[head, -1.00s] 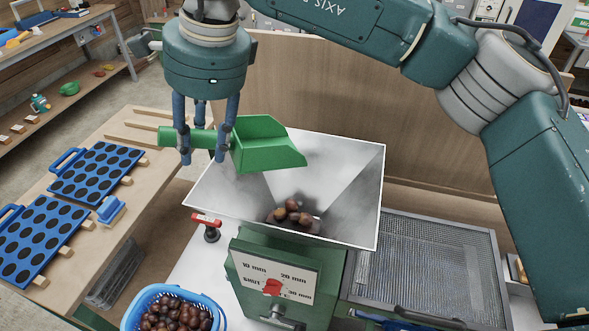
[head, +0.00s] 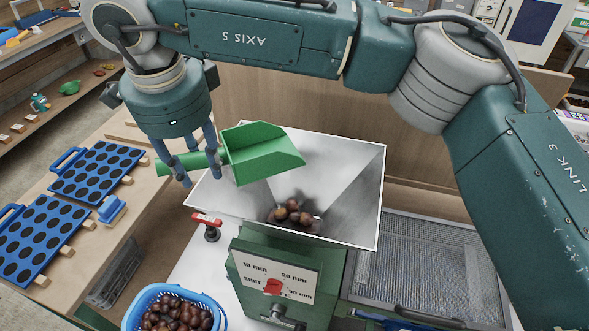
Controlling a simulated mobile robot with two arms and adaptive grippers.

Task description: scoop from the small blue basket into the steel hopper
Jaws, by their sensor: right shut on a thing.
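My right gripper (head: 190,165) is shut on the handle of a green scoop (head: 262,152). The scoop is over the upper left part of the steel hopper (head: 345,205), with its mouth facing right. No chestnuts show in the visible part of the scoop. Several brown chestnuts (head: 293,212) lie at the bottom of the hopper. The small blue basket (head: 214,304) holds many chestnuts and stands at the bottom edge, left of the hopper's green base. My left gripper is not in view.
The green machine under the hopper has a size dial panel (head: 273,275). A red-handled clamp (head: 207,220) sits left of it. A mesh tray (head: 430,265) lies to the right. Blue boards with round holes (head: 97,172) lie on the wooden table at left.

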